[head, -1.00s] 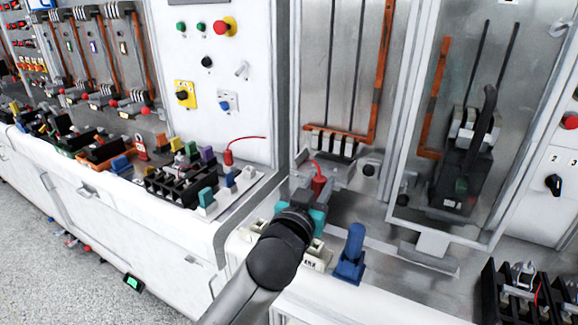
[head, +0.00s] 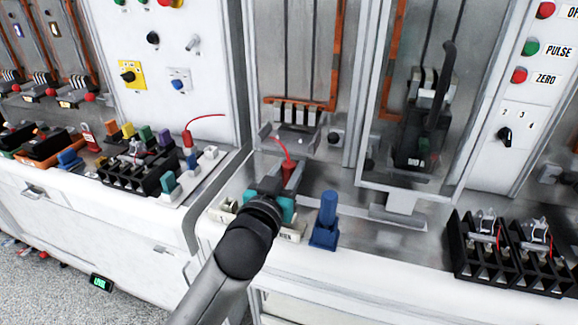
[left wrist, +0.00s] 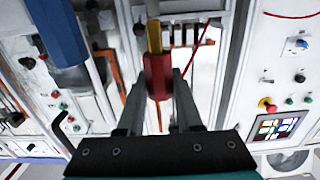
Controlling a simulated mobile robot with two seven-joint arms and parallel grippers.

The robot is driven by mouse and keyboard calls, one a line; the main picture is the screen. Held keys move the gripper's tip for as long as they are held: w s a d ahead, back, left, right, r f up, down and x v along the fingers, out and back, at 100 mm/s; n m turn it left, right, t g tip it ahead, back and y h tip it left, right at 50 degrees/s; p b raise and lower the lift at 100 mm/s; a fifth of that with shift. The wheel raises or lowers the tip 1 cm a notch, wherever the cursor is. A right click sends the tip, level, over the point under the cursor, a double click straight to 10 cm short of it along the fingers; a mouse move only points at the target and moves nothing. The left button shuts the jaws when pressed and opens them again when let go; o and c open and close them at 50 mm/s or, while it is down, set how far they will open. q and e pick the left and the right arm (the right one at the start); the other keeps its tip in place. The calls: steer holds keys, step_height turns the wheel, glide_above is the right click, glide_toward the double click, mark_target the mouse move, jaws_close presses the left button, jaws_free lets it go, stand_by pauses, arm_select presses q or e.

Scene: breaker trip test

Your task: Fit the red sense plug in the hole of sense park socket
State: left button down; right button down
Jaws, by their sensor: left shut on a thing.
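The red sense plug (head: 289,174) is held upright in my left gripper (head: 280,192), above the front bench, with a red lead at its top. In the left wrist view the red plug (left wrist: 158,76) sits between the two fingers (left wrist: 158,92), with a yellowish part at one end. A small white labelled block (head: 292,236) stands on the bench beside my gripper, partly behind it. Another white block (head: 226,210) stands to its left. The labels are too small to read, so I cannot tell which is the sense park socket. No hole shows clearly. My right gripper is not in view.
A blue handle on a blue base (head: 325,225) stands close to the right of my gripper. Black terminal blocks (head: 505,255) stand at the far right. Behind are cabinet bays with a glazed frame (head: 478,110). Another red plug (head: 187,138) stands on the left bench.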

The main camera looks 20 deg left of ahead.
arm_select(q)
steer(key=shift+f+b, duration=1.65)
steer(key=shift+f, duration=0.85)
steer(key=shift+p, duration=0.8)
steer(key=shift+f+b, duration=1.4)
steer(key=shift+f, duration=0.7)
steer(key=c, duration=0.5)
jaws_free()
steer(key=shift+s, duration=0.15)
steer(key=s, duration=1.5)
steer(key=shift+a+r+p, duration=0.25)
steer(key=shift+a+p, duration=0.05)
steer(key=shift+p, duration=0.15)
